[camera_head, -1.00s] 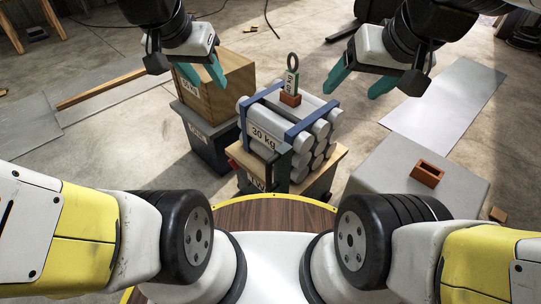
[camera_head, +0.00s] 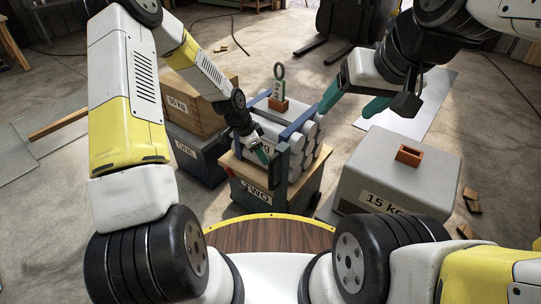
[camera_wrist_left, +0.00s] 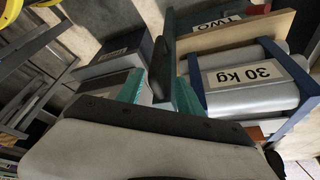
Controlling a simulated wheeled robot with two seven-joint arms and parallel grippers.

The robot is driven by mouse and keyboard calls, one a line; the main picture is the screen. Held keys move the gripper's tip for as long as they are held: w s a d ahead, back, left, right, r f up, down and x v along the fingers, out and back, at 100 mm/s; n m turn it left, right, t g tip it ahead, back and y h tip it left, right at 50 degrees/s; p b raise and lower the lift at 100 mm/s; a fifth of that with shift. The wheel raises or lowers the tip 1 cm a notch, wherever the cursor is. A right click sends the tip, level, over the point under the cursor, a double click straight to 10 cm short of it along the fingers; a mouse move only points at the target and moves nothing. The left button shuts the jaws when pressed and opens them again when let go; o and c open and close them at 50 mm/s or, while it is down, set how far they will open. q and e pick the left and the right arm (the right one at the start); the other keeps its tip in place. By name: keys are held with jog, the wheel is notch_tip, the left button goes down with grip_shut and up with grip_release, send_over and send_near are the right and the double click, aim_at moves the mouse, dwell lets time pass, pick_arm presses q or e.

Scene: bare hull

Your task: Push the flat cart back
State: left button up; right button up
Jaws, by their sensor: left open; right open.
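Cart TWO is a low dark cart (camera_head: 258,198) with a wooden top (camera_head: 308,186), bearing a bundle of grey cylinders (camera_head: 300,146) in blue straps. A dark upright (camera_head: 279,168) stands at its near side. My left gripper (camera_head: 262,153) is open at this upright, in front of the cylinders. The left wrist view shows its teal fingers (camera_wrist_left: 156,88) apart close to a dark upright plate (camera_wrist_left: 162,62); I cannot tell whether they touch it. My right gripper (camera_head: 350,103) is open and empty above and right of the bundle. Which cart is the flat one is unclear.
A forklift (camera_head: 350,25) stands behind. Floor at far left is mostly clear.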

aim_at(271, 170)
pick_arm(q)
jog(key=x, duration=0.9)
jog(key=shift+s+d+f, duration=0.25)
jog(key=shift+s, duration=0.05)
grip_shut()
dwell(1.1)
